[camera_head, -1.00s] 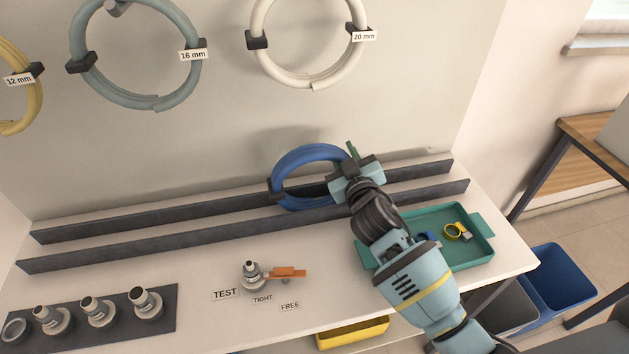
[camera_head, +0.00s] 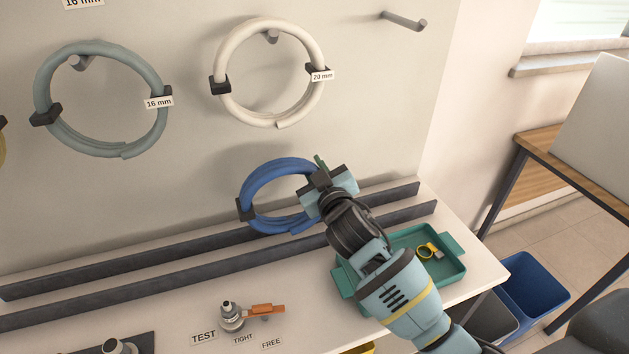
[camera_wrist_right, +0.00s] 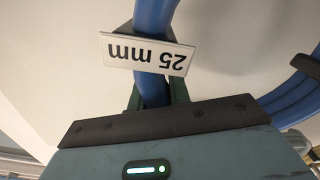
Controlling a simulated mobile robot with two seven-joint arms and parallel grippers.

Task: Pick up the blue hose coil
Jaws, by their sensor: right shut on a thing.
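The blue hose coil (camera_head: 262,182) is upright in front of the wall, above the dark rails at the back of the bench. My right gripper (camera_head: 318,172) is shut on the coil's right side. In the right wrist view the blue hose (camera_wrist_right: 152,88) runs between the fingers, beside a white "25 mm" tag (camera_wrist_right: 147,53). A dark clip shows on the coil's left side. My gripper hides part of the coil's right side in the head view. My left gripper is not in view.
A grey-green coil (camera_head: 48,85) and a white coil (camera_head: 270,122) hang on wall pegs. A bare peg (camera_head: 405,20) sticks out at upper right. Dark rails (camera_head: 130,262) run along the bench. A green tray (camera_head: 452,268) holds small items. A valve with an orange handle (camera_head: 265,310) stands in front.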

